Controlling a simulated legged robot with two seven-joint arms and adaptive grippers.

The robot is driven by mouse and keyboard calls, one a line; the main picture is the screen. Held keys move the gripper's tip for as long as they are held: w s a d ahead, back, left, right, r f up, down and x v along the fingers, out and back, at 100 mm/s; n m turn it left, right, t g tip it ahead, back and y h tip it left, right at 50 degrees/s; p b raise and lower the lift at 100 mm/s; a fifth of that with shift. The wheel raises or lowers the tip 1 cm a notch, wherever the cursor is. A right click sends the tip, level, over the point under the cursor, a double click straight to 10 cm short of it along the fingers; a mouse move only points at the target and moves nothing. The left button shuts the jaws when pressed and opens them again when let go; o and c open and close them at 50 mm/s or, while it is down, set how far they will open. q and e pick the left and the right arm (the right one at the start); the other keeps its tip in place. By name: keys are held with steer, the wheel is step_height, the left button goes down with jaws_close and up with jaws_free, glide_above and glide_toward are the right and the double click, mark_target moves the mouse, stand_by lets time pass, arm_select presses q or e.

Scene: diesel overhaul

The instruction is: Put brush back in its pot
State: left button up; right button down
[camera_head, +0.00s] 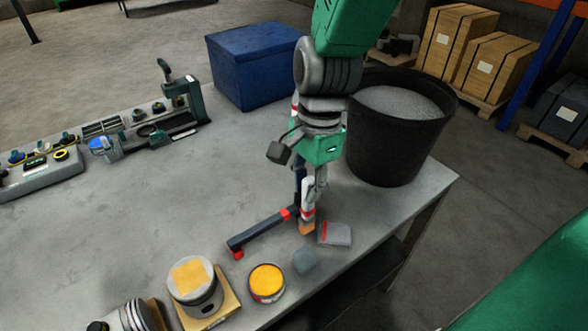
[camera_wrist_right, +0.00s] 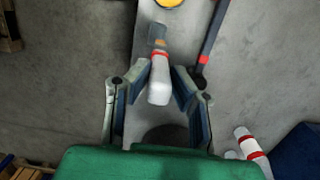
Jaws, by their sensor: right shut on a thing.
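The brush (camera_head: 307,220) has a white handle with a red band and a tan tip. It hangs roughly upright, tip down, close to the bench top; I cannot tell whether it touches. My right gripper (camera_head: 308,185) is shut on its handle. In the right wrist view the handle (camera_wrist_right: 159,85) sits between the two fingers (camera_wrist_right: 160,82), with the tip pointing away. A round tin with yellow-orange contents (camera_head: 267,280), perhaps the pot, stands at the bench's front edge, left of and nearer than the brush. It shows partly in the wrist view (camera_wrist_right: 168,3). My left gripper is not in view.
A dark bar with red parts (camera_head: 262,229) lies left of the brush. A grey block (camera_head: 335,233) and a grey-blue lump (camera_head: 305,261) lie near the edge. A white canister (camera_head: 195,285) stands left of the tin. A black bucket (camera_head: 385,150) stands behind, right.

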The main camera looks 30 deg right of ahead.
mark_target(306, 220)
steer(key=shift+f, duration=0.3)
steer(key=f, duration=0.2)
steer(key=s, duration=0.1)
steer(key=shift+a+f, duration=0.35)
steer(key=shift+f, duration=0.05)
steer(key=f, duration=0.3)
steer(key=shift+w+a, duration=0.2)
steer(key=shift+w, duration=0.15)
steer(key=shift+d+f, duration=0.2)
steer(key=shift+f, duration=0.15)
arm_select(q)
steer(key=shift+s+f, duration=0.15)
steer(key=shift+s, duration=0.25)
arm_select(e)
steer(key=shift+s+d, duration=0.2)
steer(key=shift+d, duration=0.05)
